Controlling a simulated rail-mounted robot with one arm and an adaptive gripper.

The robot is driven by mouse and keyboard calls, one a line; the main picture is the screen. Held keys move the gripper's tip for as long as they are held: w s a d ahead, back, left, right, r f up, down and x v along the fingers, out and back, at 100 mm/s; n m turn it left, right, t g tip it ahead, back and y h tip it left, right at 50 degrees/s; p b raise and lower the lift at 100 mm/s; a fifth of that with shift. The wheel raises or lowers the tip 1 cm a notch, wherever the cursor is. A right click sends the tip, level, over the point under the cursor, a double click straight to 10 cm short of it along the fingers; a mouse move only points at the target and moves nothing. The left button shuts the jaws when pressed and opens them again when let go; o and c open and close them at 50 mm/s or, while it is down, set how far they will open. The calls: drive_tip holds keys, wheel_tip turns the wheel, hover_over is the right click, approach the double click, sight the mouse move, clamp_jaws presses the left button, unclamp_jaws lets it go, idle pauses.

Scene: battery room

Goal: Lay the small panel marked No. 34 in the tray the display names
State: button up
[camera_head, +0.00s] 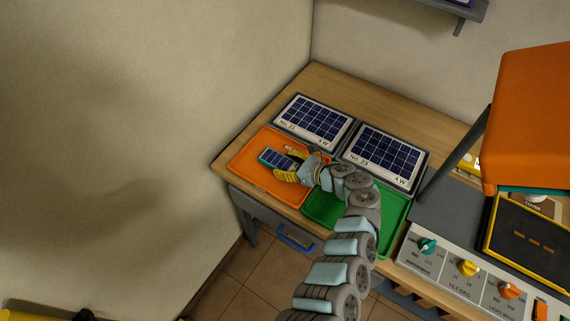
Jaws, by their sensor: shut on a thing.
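A small dark blue panel with a teal frame (274,158) is over the orange tray (247,167). Its number cannot be read here. My gripper (288,170), with yellow fingers, is shut on the right end of this panel. I cannot tell whether the panel touches the tray floor or hangs a little above it. The green tray (318,206) lies to the right, partly hidden behind my arm. The screen of the display (532,245) at the right edge shows dashes and no readable tray name.
Two larger panels, No. 21 (314,121) and No. 23 (385,157), lie behind the trays. A console with knobs (467,268) stands at the right, with an orange box-like hood (530,115) above. A wall rises close by on the left. A drawer with a blue handle (296,238) is below.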

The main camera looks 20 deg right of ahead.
drive_tip(key=shift+f, duration=0.2)
drive_tip(key=o, duration=1.3)
drive_tip(key=shift+c, duration=0.2)
drive_tip(key=shift+r, duration=0.25)
drive_tip(key=shift+s+d+r+p, duration=0.2)
drive_tip(key=shift+s+d+p, duration=0.2)
drive_tip(key=shift+s, duration=0.2)
drive_tip(key=v, duration=1)
drive_tip(key=shift+s+d+r, duration=0.1)
drive_tip(key=shift+s, duration=0.1)
drive_tip(key=shift+r, duration=0.15)
